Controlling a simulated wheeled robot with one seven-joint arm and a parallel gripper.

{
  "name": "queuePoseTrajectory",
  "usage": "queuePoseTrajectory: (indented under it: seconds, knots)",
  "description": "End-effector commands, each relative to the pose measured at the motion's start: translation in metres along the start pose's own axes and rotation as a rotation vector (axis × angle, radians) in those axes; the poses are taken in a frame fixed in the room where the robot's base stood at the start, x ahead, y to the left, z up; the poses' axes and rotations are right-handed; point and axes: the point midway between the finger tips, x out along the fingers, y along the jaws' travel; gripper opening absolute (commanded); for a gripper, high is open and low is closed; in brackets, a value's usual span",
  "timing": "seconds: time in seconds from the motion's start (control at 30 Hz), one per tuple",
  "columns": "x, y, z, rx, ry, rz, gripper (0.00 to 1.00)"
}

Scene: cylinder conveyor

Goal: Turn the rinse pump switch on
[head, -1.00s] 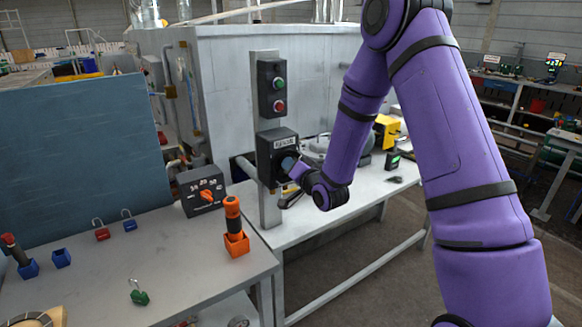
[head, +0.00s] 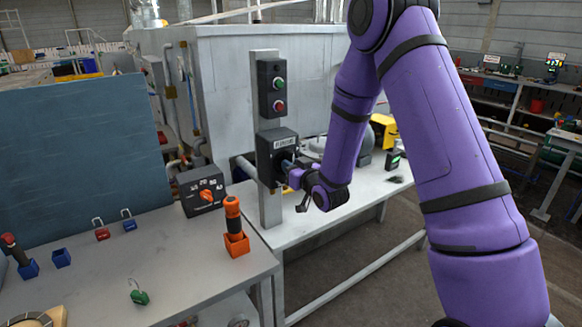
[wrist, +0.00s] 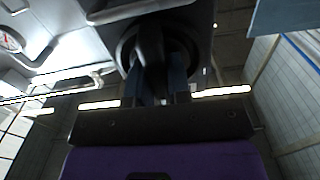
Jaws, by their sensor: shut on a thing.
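The rinse pump switch is a dark box (head: 277,152) with a pale label on its upper front, mounted on a grey post. Its round black knob (wrist: 151,45) shows in the wrist view, with a raised grip bar across it. My gripper (head: 287,166) is at the front of the box in the head view. In the wrist view my gripper (wrist: 158,75) has its two fingers on either side of the knob's bar, shut on it. The arm hides part of the knob in the head view, and I cannot read its marked position.
A grey box with an orange knob (head: 206,196) and an orange-handled tool (head: 233,215) stand to the left. Padlocks lie on the left bench.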

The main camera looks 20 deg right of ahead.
Motion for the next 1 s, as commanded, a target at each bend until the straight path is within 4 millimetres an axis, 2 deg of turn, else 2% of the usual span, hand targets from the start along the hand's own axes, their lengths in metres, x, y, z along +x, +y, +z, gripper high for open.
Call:
queuePoseTrajectory:
  seconds: [0.6, 0.63, 0.7, 0.73, 1.0]
  knots:
    - [-0.0009, 0.0002, 0.0016, -0.041, -0.005, 0.000, 0.00]
    - [-0.0009, 0.0002, 0.0016, -0.041, -0.005, 0.000, 0.23]
    - [-0.0008, 0.0002, 0.0014, -0.041, -0.004, 0.000, 0.39]
    - [-0.0007, 0.0002, 0.0013, -0.041, -0.004, 0.000, 0.44]
    - [-0.0010, 0.0001, 0.0006, -0.040, -0.002, 0.000, 0.44]
